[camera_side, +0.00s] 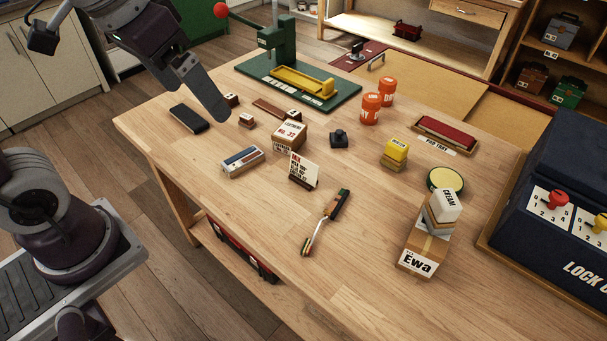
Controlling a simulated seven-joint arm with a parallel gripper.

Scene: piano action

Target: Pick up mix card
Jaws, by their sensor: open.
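The mix card (304,171) is a small white card with a red heading and dark lines of text. It stands upright in a dark base near the middle of the wooden table (350,290), in front of a small box marked "No. 32" (289,137). My gripper (130,80) is at the upper left, above and to the left of the card and well apart from it. It is open, with its dark fingers spread wide and nothing seen between them.
A brush-like tool (326,222) lies just right of the card, and a blue-and-white block (241,161) to its left. A green press (290,75) stands behind. Orange jars (370,108), a box marked "Ewa" (424,248) and a dark blue lock box (560,170) stand rightward. The front table area is clear.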

